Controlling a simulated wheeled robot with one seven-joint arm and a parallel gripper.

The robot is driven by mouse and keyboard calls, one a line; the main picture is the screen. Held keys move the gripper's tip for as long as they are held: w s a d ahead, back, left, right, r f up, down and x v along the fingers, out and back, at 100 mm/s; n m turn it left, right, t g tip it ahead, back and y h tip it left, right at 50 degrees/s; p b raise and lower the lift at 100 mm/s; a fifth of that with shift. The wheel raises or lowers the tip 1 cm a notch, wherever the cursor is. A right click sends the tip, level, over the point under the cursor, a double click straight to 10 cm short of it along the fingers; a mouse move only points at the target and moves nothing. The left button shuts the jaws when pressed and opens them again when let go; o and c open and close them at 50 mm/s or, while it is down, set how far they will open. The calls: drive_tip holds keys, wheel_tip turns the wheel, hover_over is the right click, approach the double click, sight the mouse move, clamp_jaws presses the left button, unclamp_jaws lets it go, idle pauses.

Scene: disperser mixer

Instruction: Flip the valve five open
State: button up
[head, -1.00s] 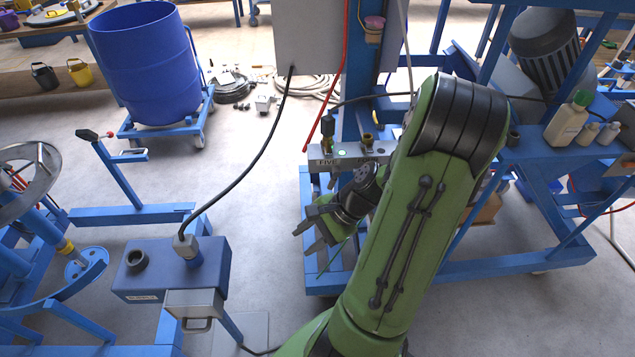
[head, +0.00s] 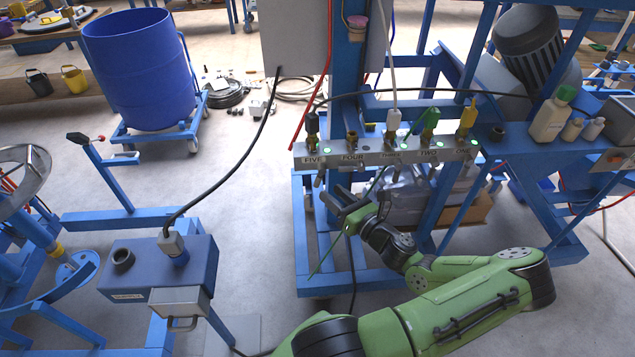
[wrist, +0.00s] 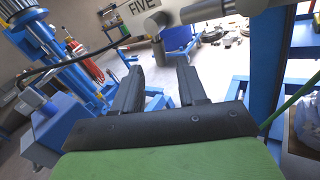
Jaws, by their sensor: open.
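In the wrist view, the FIVE plate (wrist: 143,6) is at the top, and the valve's grey body and thin lever (wrist: 158,50) hang just ahead of my fingertips. My gripper (head: 336,197) is open and empty, below and slightly right of valve five. In the wrist view, the lever lines up with the gap between the fingers (wrist: 157,72); contact cannot be told.
Hoses and cables run up from the block, with a red hose (head: 312,90) near valve five. A blue frame (head: 300,230) stands around the area below. A blue box (head: 160,265) on a stand is at left, and a blue drum (head: 140,70) is behind.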

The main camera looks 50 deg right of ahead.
sight(318, 183)
drive_tip(key=x, duration=0.7)
drive_tip(key=shift+c, duration=0.4)
clamp_jaws()
